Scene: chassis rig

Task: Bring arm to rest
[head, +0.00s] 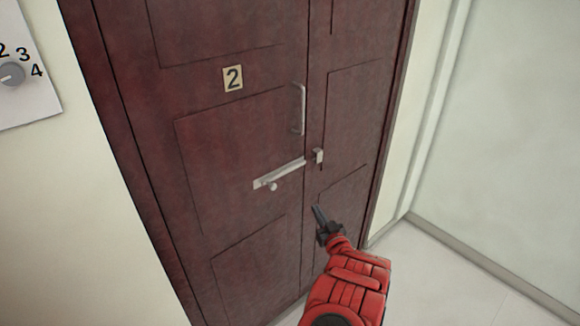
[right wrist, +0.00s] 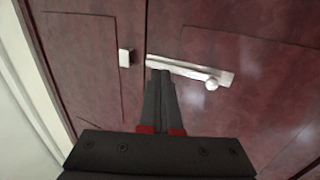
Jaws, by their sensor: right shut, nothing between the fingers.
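My right gripper (head: 318,214) is in front of the door, below the bolt, with its red arm coming in from the bottom. In the right wrist view its dark fingers (right wrist: 160,88) are together with nothing between them. The dark red double door (head: 240,150) is closed. A metal bolt (head: 280,174) with a small round knob lies on the left leaf; it also shows in the right wrist view (right wrist: 190,70). In the head view its bar end is apart from the catch (head: 318,156) on the right leaf. My left gripper is not in view.
A vertical pull handle (head: 299,109) stands out from the left leaf, above the bolt. A panel with a numbered dial (head: 12,73) is on the left wall. Pale floor (head: 430,275) lies clear at the right.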

